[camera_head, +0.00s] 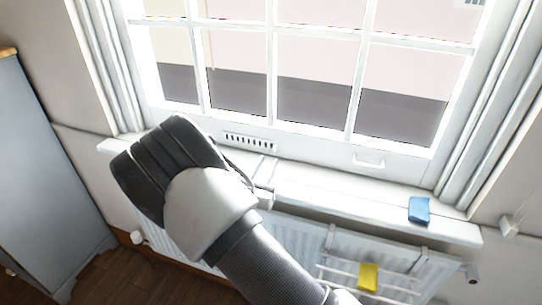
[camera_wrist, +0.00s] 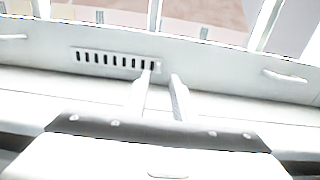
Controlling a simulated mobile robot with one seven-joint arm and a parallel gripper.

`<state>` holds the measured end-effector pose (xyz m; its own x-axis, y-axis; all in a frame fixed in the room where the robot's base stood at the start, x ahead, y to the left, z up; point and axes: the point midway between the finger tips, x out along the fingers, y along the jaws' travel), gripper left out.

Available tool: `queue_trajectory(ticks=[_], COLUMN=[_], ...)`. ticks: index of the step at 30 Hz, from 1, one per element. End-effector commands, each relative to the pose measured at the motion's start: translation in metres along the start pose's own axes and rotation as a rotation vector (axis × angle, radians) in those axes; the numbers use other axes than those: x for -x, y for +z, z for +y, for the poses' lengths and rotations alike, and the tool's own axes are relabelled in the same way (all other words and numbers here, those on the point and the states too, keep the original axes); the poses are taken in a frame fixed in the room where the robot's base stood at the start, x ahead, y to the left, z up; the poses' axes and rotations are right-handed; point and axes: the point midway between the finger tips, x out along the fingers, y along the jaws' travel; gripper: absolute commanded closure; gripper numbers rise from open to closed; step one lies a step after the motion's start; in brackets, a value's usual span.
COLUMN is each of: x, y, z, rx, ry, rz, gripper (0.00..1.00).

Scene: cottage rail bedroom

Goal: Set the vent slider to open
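The vent (camera_head: 250,142) is a white slotted strip low in the window frame, with a row of dark slots. It also shows in the wrist view (camera_wrist: 115,60), left of centre. My gripper (camera_head: 266,170) is at the sill, just in front of the vent's right end. In the wrist view its two pale fingers (camera_wrist: 161,80) stand apart with nothing seen between them. The left fingertip overlaps the vent's right end; I cannot tell whether it touches. A separate slider knob cannot be made out against the white frame and finger.
A window handle (camera_head: 368,160) is right of the vent. A blue object (camera_head: 419,210) lies on the sill's (camera_head: 330,195) right part. A yellow cloth (camera_head: 368,277) hangs on a rack at the radiator (camera_head: 310,238) below. A grey cabinet (camera_head: 45,180) stands at left.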

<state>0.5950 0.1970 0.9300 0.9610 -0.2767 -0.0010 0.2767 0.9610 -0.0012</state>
Motion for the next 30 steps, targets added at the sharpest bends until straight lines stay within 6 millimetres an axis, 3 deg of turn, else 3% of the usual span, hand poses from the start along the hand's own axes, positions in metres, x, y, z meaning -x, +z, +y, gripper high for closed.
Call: queue_trajectory(ticks=[6,13,19,30], x=[0.056,0.098,0.113,0.114], y=[0.001,0.0,0.0,0.0], z=[0.001,0.0,-0.001,-0.001], rx=[0.0,0.0,0.0,0.0], ry=[0.003,0.001,-0.002,-0.002], rz=[0.001,0.001,0.0,0.0], gripper=[0.75,0.75,0.75,0.75])
